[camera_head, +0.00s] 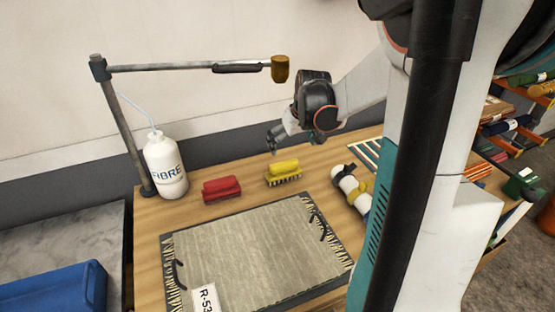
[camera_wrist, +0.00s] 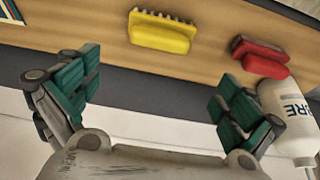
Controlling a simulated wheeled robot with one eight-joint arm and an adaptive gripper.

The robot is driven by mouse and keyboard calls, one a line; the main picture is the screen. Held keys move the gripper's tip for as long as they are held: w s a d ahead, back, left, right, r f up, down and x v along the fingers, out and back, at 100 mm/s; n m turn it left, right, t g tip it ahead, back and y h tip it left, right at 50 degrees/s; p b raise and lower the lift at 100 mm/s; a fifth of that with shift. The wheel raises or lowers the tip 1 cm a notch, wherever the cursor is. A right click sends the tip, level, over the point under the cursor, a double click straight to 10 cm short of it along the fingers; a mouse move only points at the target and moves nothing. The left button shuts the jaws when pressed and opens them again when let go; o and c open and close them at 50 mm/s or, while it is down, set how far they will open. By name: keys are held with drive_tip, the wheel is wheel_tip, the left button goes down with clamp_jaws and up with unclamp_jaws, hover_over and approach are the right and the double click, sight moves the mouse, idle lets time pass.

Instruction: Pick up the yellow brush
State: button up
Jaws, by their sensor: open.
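The yellow brush (camera_head: 284,172) lies on the wooden table, between the red brush and a white roll, with its bristles towards the front. It also shows in the wrist view (camera_wrist: 161,34), at the top and between the lines of the two fingers. My gripper (camera_head: 274,139) is above and behind the yellow brush in the head view, apart from it. In the wrist view my gripper (camera_wrist: 160,95) has its two green-padded fingers wide apart with nothing between them.
A red brush (camera_head: 221,189) and a white FIBRE bottle (camera_head: 166,166) stand left of the yellow brush. A rug on a board (camera_head: 258,250) lies in front. A lamp-like arm (camera_head: 190,67) reaches overhead.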

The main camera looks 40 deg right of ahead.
drive_tip(key=b, duration=0.3)
approach(284, 163)
drive_tip(key=x, duration=0.4)
drive_tip(key=shift+d+f, duration=0.25)
drive_tip(key=shift+f, duration=0.1)
drive_tip(key=shift+b+x, duration=1.25)
drive_tip(key=shift+x, duration=1.65)
drive_tip(key=shift+w+a+r, duration=0.1)
drive_tip(key=shift+w+a, duration=0.05)
drive_tip(key=shift+c, duration=0.2)
drive_tip(key=c, duration=0.8)
